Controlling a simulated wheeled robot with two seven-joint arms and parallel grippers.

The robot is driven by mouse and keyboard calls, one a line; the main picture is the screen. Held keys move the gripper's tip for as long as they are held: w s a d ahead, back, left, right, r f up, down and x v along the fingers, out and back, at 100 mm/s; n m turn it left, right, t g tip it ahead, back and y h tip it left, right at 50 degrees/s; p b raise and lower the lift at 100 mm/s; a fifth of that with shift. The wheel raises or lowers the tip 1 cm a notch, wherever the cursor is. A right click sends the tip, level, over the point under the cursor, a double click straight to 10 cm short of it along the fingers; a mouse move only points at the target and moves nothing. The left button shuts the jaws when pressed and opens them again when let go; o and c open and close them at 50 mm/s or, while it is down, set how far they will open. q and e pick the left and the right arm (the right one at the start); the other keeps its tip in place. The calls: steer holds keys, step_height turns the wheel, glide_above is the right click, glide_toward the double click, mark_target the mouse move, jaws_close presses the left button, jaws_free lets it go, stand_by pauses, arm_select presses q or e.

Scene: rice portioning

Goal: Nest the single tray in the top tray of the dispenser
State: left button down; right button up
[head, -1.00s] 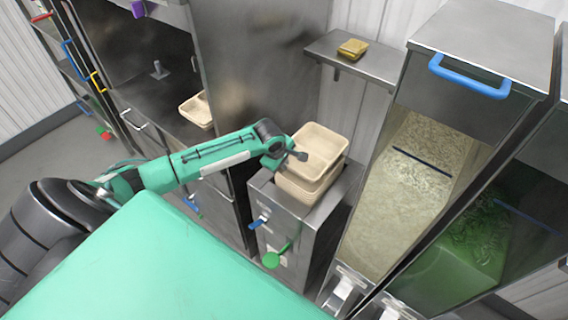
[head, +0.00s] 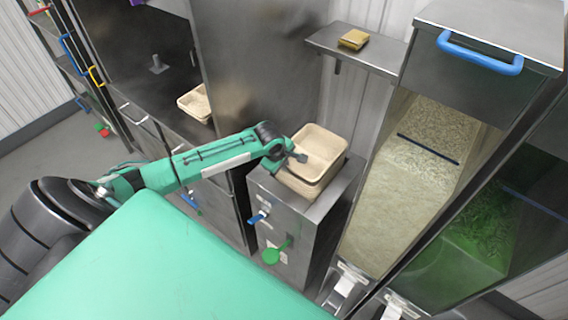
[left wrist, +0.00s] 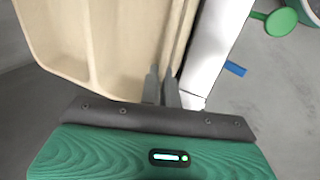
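The single tray (head: 322,147), beige with compartments, sits at the top of the dispenser (head: 318,222). My left gripper (head: 300,157) is at its near left rim. In the left wrist view the fingers (left wrist: 161,88) are closed together on the wall of the single tray (left wrist: 105,45). The dispenser's top tray (head: 303,187) is just under the single tray, and only a narrow band of it shows. Its edge runs close beside the held wall in the left wrist view (left wrist: 182,40). Whether the two are fully seated is hidden. My right gripper is out of view.
A blue lever (head: 257,218) and a green round knob (head: 271,256) stick out from the dispenser's front. A tall rice hopper (head: 405,190) stands close to the right. Another beige tray (head: 196,104) lies on the cabinet shelf at left. A wall shelf (head: 375,60) carries yellow sponges.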

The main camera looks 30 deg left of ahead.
arm_select(q)
steer(key=shift+s+f, duration=0.1)
steer(key=c, duration=1.6)
jaws_free()
steer(key=shift+o, duration=0.2)
steer(key=shift+s+f, duration=0.1)
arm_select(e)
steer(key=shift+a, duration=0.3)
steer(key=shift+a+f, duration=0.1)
